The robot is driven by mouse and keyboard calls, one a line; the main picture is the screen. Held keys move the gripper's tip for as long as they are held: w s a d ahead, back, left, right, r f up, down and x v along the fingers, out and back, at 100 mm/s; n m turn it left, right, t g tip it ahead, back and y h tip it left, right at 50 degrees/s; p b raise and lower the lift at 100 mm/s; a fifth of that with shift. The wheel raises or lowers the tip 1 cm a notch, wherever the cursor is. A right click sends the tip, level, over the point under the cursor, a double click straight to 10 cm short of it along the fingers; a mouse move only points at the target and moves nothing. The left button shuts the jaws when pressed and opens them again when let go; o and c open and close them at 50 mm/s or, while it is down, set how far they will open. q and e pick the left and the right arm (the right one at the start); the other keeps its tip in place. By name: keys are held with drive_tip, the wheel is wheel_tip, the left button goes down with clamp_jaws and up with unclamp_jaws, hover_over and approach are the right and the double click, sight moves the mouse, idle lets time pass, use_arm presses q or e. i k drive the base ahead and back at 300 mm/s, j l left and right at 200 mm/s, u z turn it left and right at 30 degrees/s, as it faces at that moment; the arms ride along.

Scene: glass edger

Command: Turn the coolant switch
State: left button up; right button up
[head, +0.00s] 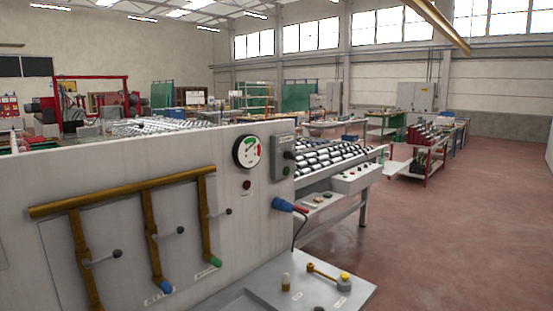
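A grey switch box (283,158) with a label plate at its top and a dark knob (289,155) is mounted on the right end of the pale machine panel (130,160). The label is too small to read, so I cannot tell for certain that this is the coolant switch. A round gauge (247,152) with green and red marks sits just left of the box. A small dark red button or lamp (246,185) is below the gauge. Neither of my grippers shows in the head view.
Brass pipes (130,191) with several levers run across the panel. A blue-and-red handled tool (289,206) with a cord juts out below the box. Open floor (450,240) lies right.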

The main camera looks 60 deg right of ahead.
sight(288, 154)
drive_tip(key=z, duration=2.05)
